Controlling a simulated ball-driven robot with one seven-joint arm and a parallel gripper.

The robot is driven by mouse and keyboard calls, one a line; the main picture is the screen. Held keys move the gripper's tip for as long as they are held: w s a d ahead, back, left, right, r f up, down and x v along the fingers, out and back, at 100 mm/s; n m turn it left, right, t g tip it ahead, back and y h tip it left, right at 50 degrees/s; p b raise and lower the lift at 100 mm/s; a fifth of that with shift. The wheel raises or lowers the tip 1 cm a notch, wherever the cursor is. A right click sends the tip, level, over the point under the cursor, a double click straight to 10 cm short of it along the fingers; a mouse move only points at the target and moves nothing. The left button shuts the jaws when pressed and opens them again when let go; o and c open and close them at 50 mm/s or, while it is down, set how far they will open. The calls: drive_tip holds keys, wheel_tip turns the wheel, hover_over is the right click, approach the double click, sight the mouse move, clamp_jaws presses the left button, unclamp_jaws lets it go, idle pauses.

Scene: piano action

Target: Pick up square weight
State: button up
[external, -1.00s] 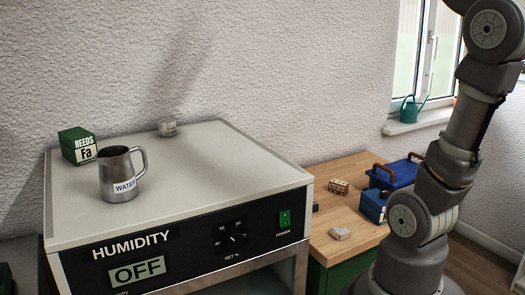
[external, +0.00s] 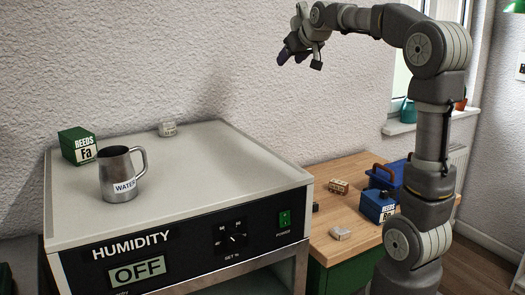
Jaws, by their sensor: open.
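A small pale grey blocky piece (external: 340,233) lies near the front edge of the wooden bench; it may be the square weight, but it is too small to be sure. A small brown block with pale spots (external: 338,187) lies behind it. A small dark piece (external: 316,207) sits at the bench's left edge, beside the cabinet. My gripper (external: 300,61) is open and empty, high above the cabinet's back right part, with its fingers apart and pointing down. It is well above and to the left of the bench pieces.
A humidity cabinet (external: 215,160) carries a steel water jug (external: 118,175), a green reeds box (external: 78,146) and a small pale jar (external: 167,128). On the wooden bench (external: 322,248) stand a blue reeds box (external: 377,207) and a blue toolbox (external: 390,176). The cabinet's right half is clear.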

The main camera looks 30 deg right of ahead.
drive_tip(key=w+d+f+g, duration=0.2)
drive_tip(key=f, duration=0.4)
drive_tip(key=w+d+f+g, duration=0.1)
drive_tip(key=w+f, duration=0.1)
drive_tip(key=f, duration=0.4)
drive_tip(key=g+p, duration=0.2)
drive_tip(key=g, duration=0.6)
hover_over(315, 204)
drive_tip(key=shift+y, duration=0.4)
drive_tip(key=f, duration=3.2)
drive_tip(key=shift+a+f, duration=0.35)
drive_tip(key=f, duration=0.1)
drive_tip(key=f+b, duration=0.1)
drive_tip(key=f, duration=0.2)
drive_tip(key=shift+w+d+f+b, duration=0.1)
drive_tip(key=shift+d+f+b, duration=0.2)
drive_tip(key=shift+f+b, duration=0.1)
drive_tip(key=shift+r, duration=0.1)
drive_tip(key=shift+c, duration=0.4)
clamp_jaws()
